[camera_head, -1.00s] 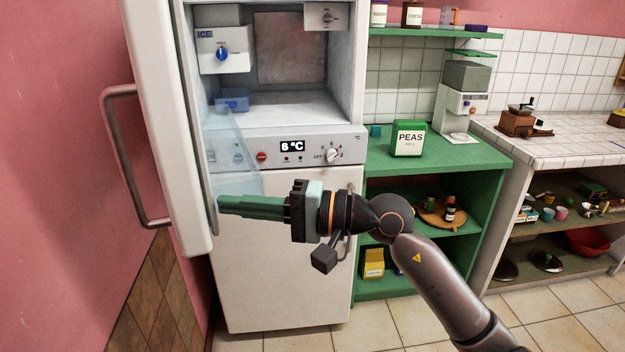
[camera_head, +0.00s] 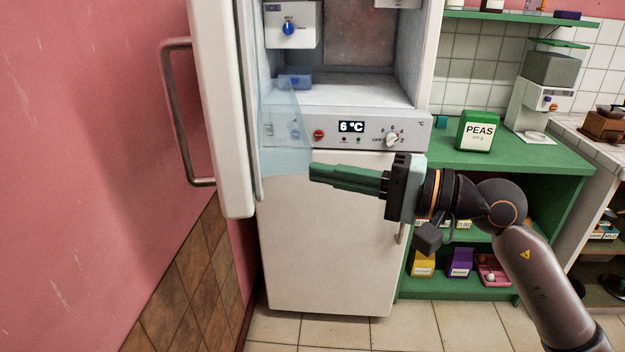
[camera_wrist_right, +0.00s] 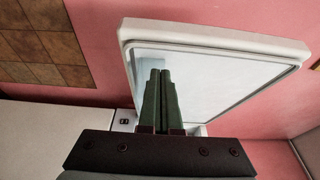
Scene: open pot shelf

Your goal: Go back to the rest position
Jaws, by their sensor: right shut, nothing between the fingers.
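My right gripper (camera_head: 312,173) reaches in from the right in the head view, in front of the fridge (camera_head: 330,240), just below its control panel. Its green fingers are together and hold nothing. In the right wrist view the shut fingers (camera_wrist_right: 160,75) point toward the white open fridge door (camera_wrist_right: 215,80). I cannot tell whether they touch the door or its clear bin. My left gripper is out of view.
The fridge door (camera_head: 225,100) stands open at the left, with a handle (camera_head: 178,115) near the pink wall. A green shelf unit (camera_head: 545,155) with a peas box (camera_head: 477,131) stands at the right. Tiled floor (camera_head: 470,325) is clear in front.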

